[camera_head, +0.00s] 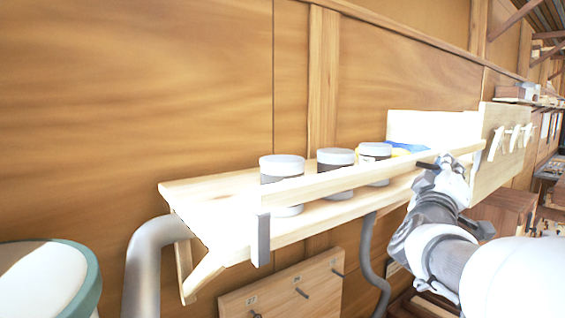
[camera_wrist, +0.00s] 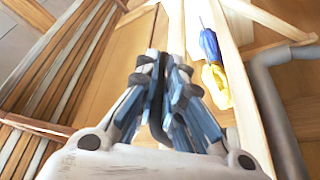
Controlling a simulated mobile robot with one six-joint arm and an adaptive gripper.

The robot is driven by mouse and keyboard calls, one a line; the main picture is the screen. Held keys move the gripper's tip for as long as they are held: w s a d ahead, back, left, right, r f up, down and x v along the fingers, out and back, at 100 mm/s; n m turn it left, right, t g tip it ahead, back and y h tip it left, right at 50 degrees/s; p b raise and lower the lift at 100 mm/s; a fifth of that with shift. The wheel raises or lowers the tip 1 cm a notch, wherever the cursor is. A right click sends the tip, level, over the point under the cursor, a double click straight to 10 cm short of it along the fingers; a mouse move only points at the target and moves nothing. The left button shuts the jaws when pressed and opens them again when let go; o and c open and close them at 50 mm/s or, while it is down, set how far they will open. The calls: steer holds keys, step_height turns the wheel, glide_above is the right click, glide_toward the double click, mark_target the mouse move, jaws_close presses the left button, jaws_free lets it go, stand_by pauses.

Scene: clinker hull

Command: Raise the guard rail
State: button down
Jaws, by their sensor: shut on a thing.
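The guard rail (camera_head: 305,187) is a long pale wooden board along the front edge of a wall shelf (camera_head: 210,190). It stands above the shelf floor, with a gap beneath it, and a grey upright bracket (camera_head: 261,240) shows at its left end. My gripper (camera_head: 438,165) is at the rail's right part, on its front side. In the wrist view my gripper (camera_wrist: 160,62) has its fingers close together around a dark piece beside the pale rail (camera_wrist: 176,28). The fingers hide most of the grip point.
Several white-lidded jars (camera_head: 283,163) stand behind the rail, with a blue and yellow item (camera_head: 405,147) to their right. A grey pipe (camera_head: 150,255) and a pegged board (camera_head: 285,290) are below. A white bin (camera_head: 45,280) stands at left. A peg rack (camera_head: 500,140) lies right.

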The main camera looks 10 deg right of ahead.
steer(key=shift+a+r+n+p, duration=0.1)
steer(key=shift+r+n+p, duration=0.25)
steer(key=shift+r+n, duration=0.6)
steer(key=c, duration=1.7)
jaws_free()
steer(key=shift+w+f, duration=0.15)
steer(key=shift+w, duration=0.05)
steer(key=shift+f, duration=0.1)
steer(key=shift+a+f, duration=0.1)
steer(key=shift+s+a, duration=0.1)
steer(key=v, duration=1.1)
steer(key=shift+s+a, duration=0.15)
steer(key=shift+s, duration=0.3)
